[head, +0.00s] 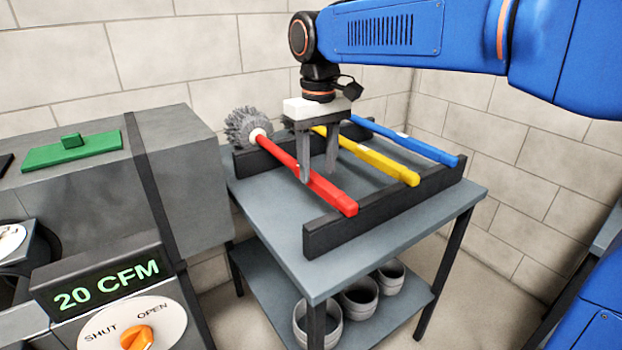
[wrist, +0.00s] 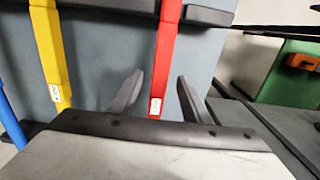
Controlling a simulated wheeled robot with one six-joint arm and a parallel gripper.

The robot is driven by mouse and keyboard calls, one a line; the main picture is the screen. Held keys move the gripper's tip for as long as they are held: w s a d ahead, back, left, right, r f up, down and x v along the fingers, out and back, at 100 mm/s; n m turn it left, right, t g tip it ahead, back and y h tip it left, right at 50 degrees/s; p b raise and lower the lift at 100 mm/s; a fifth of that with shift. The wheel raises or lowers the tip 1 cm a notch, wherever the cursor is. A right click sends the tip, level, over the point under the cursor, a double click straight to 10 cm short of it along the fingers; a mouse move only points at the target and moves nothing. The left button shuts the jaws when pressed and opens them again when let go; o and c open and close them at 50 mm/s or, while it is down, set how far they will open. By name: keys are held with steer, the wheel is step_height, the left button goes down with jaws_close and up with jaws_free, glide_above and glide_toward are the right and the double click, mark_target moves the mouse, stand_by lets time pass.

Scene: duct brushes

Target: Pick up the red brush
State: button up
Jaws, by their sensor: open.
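The red brush (head: 325,188) lies across two dark rails on a grey table, with a round grey bristle head (head: 248,128) at its far left end. My gripper (head: 318,178) is above the red handle, open, with its fingers pointing down. In the wrist view the red handle (wrist: 166,50) runs between the two finger tips of my gripper (wrist: 160,90), with a gap on each side. The fingers do not look closed on it. I cannot tell exactly how far the tips reach down beside the handle.
A yellow-handled brush (head: 385,166) and a blue-handled brush (head: 425,149) lie to the right on the same rails (head: 340,232). The grey table (head: 270,205) has a lower shelf with several cups (head: 358,298). A grey duct box (head: 180,165) stands close at left.

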steer(key=shift+f, duration=1.45)
jaws_close()
steer(key=shift+r, duration=0.1)
step_height(320, 180, up, 15)
steer(key=shift+s, duration=0.1)
